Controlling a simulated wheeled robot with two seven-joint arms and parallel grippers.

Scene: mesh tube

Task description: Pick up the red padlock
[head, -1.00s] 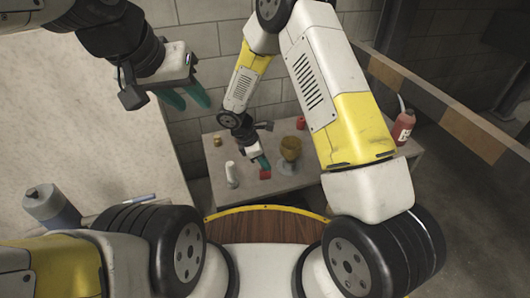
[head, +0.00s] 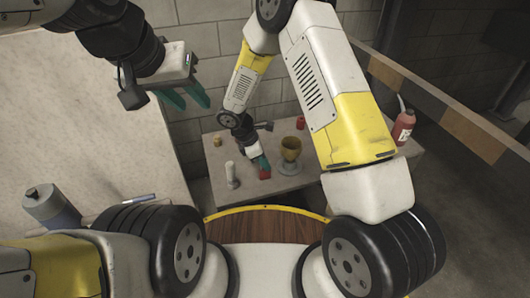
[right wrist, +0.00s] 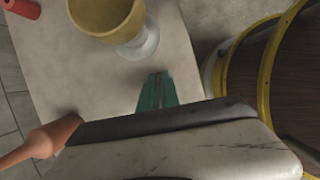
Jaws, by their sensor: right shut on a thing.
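The red padlock (head: 264,173) is small in the head view, at the front part of the low grey table. My right gripper (head: 261,164) points down at it and is shut on it, its teal fingers at the padlock's upper part. Whether the padlock is clear of the tabletop I cannot tell. In the right wrist view the teal fingers of my right gripper (right wrist: 156,80) are close together over the table, and the padlock is hidden there. My left gripper (head: 184,98) is open and empty, high at the left.
The low table (head: 300,182) also holds a yellow goblet (head: 290,147), a white candle-like thing (head: 231,173), a red cylinder (head: 300,122) and a small tan item (head: 217,139). A red bottle (head: 403,128) stands at its right end. A grey canister (head: 50,207) is at left.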

